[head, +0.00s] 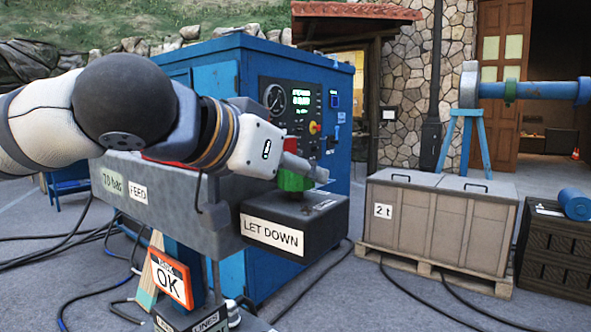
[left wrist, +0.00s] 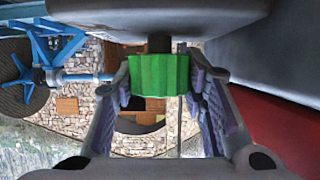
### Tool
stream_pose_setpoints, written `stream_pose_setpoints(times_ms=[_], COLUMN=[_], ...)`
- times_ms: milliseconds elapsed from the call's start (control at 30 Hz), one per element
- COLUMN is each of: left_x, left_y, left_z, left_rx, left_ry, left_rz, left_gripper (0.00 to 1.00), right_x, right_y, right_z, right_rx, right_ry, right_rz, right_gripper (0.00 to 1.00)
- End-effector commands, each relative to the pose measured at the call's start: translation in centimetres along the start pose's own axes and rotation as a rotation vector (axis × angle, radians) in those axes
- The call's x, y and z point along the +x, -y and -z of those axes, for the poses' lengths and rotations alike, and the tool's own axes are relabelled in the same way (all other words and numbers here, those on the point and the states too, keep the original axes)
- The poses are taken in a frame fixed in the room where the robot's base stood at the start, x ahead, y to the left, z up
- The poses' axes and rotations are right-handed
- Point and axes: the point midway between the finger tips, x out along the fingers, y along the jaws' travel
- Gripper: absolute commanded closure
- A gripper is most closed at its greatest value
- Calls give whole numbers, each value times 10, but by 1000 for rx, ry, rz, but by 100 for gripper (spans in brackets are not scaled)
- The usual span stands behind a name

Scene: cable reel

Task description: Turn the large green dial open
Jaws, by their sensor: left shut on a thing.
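The green dial (head: 291,181) sits on top of the dark box labelled LET DOWN (head: 335,222). In the left wrist view the green dial (left wrist: 158,76) shows ribbed sides and a dark stem. My left gripper (head: 305,172) reaches in from the left at the dial. In the left wrist view its two fingers (left wrist: 163,95) stand on either side of the dial, closed on it. The fingers partly hide the dial in the head view. My right gripper is not in view.
A grey block marked FEED (head: 150,212) lies under my left arm. A blue cabinet (head: 215,75) with a gauge and buttons stands close behind. Grey crates (head: 440,230) on a pallet stand at the right. Black cables lie on the ground.

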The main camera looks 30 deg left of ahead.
Motion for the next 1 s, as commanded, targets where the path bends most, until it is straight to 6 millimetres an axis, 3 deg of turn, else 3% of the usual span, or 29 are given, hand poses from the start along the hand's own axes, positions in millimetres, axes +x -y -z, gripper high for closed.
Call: stream_pose_setpoints(times_ms=[500,533,600,900,1000], left_x=[1,1,1,-1,-13], left_y=[0,0,0,0,0], left_z=[-1,-1,-1,0,0], left_rx=[3,3,3,4,3], left_ry=[3,3,3,2,-1], left_rz=[-14,-14,-14,-14,-15], left_gripper=[89,55,40,40,40], right_x=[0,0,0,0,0], right_y=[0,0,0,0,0], right_z=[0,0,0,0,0], right_rx=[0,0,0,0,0], right_ry=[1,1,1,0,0], right_rz=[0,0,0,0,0], right_gripper=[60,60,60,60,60])
